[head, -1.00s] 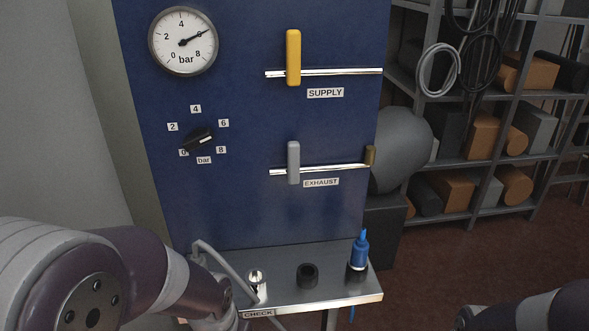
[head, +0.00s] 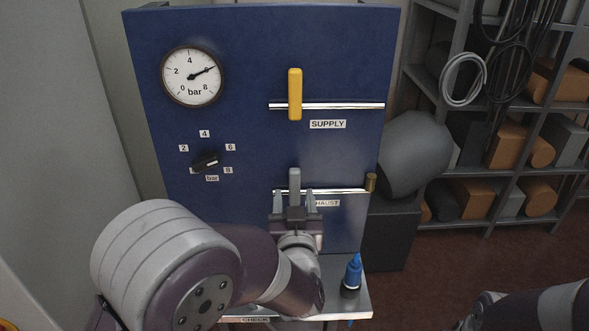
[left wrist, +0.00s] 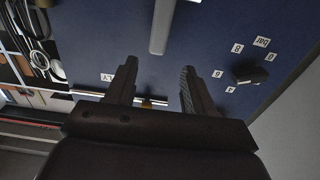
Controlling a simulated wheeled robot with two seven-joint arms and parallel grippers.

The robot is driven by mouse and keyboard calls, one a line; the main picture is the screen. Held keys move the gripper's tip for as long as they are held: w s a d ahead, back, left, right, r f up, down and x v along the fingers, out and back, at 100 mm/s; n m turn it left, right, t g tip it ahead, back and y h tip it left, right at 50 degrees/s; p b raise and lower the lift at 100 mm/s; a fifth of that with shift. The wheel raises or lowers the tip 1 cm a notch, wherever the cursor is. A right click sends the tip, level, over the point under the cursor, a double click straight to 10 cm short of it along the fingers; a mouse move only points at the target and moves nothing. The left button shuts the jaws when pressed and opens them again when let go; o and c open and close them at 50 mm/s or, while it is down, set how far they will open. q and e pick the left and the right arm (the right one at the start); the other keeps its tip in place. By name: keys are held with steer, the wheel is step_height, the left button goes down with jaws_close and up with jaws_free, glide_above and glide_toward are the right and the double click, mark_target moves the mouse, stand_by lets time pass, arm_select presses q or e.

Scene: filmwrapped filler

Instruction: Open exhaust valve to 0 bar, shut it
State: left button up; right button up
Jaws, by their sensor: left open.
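The grey exhaust lever (head: 294,182) stands upright across its horizontal metal pipe (head: 345,191) on the blue panel. The EXHAUST label (head: 327,203) is partly covered by my left gripper. My left gripper (head: 295,197) is open just below and in front of the lever, fingers on either side of it; contact cannot be told. In the left wrist view, the grey lever (left wrist: 162,26) shows beyond the open fingers (left wrist: 158,78). The round pressure gauge (head: 190,77) has its needle near 6 bar. My right gripper is out of view.
The yellow supply lever (head: 295,95) is upright above. A black regulator knob (head: 205,161) is at left. A blue bottle (head: 353,272) stands on the metal shelf (head: 352,304). Storage racks (head: 487,229) fill the right.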

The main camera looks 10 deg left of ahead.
mark_target(294, 176)
arm_select(q)
steer(key=p+x, duration=0.2)
steer(key=x, duration=0.6)
steer(key=shift+d, duration=0.2)
steer(key=shift+w+a, duration=0.25)
steer(key=shift+w, duration=0.3)
steer(key=shift+w+d+f, duration=0.1)
steer(key=shift+w, duration=0.05)
jaws_close()
